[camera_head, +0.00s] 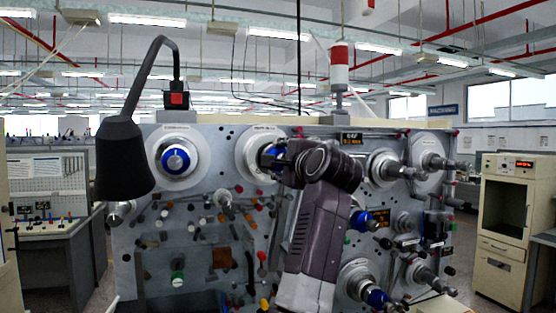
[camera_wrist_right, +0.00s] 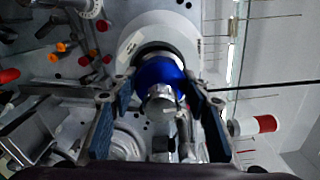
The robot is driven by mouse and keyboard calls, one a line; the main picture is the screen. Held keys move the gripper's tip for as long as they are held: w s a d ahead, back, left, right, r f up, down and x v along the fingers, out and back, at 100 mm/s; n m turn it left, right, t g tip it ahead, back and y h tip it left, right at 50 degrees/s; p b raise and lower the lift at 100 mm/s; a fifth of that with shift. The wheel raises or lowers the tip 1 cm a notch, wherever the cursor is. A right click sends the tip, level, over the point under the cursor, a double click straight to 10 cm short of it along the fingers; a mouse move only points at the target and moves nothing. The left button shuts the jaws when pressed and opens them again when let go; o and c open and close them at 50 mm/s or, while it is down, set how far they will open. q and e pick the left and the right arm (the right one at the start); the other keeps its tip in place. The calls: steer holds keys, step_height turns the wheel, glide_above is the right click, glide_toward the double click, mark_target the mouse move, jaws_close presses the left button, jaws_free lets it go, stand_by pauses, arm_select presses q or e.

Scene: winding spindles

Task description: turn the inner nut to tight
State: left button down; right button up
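A blue nut (camera_wrist_right: 158,72) sits on a spindle in front of a pale round disc (camera_wrist_right: 130,40) in the right wrist view. A silver spindle end (camera_wrist_right: 162,101) sticks out from it toward the camera. My right gripper (camera_wrist_right: 158,92) is open, with one finger on each side of the nut and spindle end. Contact with the nut cannot be made out. In the head view, my right gripper (camera_head: 282,157) is at the upper middle spindle and hides most of its blue nut (camera_head: 267,156). My left gripper is not in view.
The grey machine panel (camera_head: 215,140) carries several more spindles, including one with a blue nut (camera_head: 176,160) at upper left. Small coloured knobs and pegs stick out below. A black lamp (camera_head: 122,160) hangs before the panel's left side. A red-white beacon (camera_head: 339,68) stands on top.

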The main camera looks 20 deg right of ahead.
steer(key=o, duration=0.4)
steer(key=shift+d, duration=0.1)
steer(key=shift+c, duration=0.2)
steer(key=shift+n, duration=0.3)
